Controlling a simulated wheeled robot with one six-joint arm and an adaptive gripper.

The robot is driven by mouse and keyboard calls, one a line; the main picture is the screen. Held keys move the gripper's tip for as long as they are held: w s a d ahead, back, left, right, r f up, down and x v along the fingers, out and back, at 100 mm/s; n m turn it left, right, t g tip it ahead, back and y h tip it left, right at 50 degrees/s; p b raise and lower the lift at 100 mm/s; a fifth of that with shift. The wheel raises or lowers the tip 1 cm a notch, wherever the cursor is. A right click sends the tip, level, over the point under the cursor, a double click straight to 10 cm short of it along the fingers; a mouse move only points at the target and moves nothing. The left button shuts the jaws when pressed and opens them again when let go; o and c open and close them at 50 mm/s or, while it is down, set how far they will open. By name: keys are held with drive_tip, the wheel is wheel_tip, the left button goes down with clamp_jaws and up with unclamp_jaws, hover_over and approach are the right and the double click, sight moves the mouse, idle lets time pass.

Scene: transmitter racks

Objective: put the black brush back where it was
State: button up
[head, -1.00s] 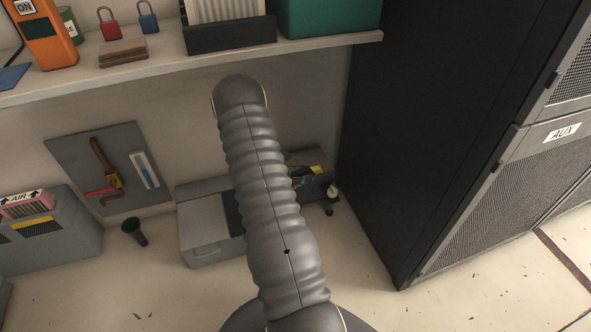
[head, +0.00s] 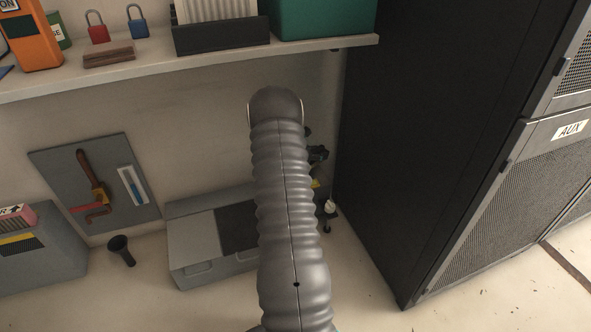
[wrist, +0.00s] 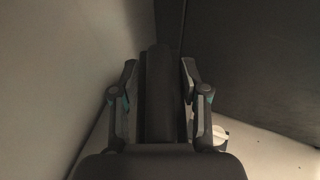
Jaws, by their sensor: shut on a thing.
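In the wrist view my gripper (wrist: 159,72) has its two fingers on either side of a long dark upright bar, which I take to be the black brush (wrist: 160,105). The fingers are closed against it. Its far end points toward the corner of the pale wall and a dark surface. In the head view my arm hides most of the gripper (head: 318,154); only dark parts show at its right, above the floor by the black rack. The brush cannot be made out there.
A grey case (head: 195,247) stands on the floor left of my arm. A small white-topped item (head: 330,207) stands near the black rack (head: 425,130). A shelf (head: 150,72) runs above.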

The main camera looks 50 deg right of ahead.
drive_tip(key=w+f, duration=0.1)
drive_tip(key=w, duration=0.1)
drive_tip(key=w+a+f, duration=0.1)
drive_tip(key=w+f, duration=0.1)
drive_tip(key=w, duration=0.1)
drive_tip(key=w+a+f, duration=0.1)
drive_tip(key=w+f, duration=0.1)
drive_tip(key=w, duration=0.1)
drive_tip(key=shift+w+f+b, duration=0.15)
drive_tip(key=shift+w+b, duration=0.1)
drive_tip(key=shift+b, duration=0.05)
drive_tip(key=shift+f, duration=1.95)
drive_tip(key=shift+f+b, duration=0.2)
drive_tip(key=shift+b, duration=0.25)
drive_tip(key=o, duration=1.3)
drive_tip(key=shift+r, duration=0.1)
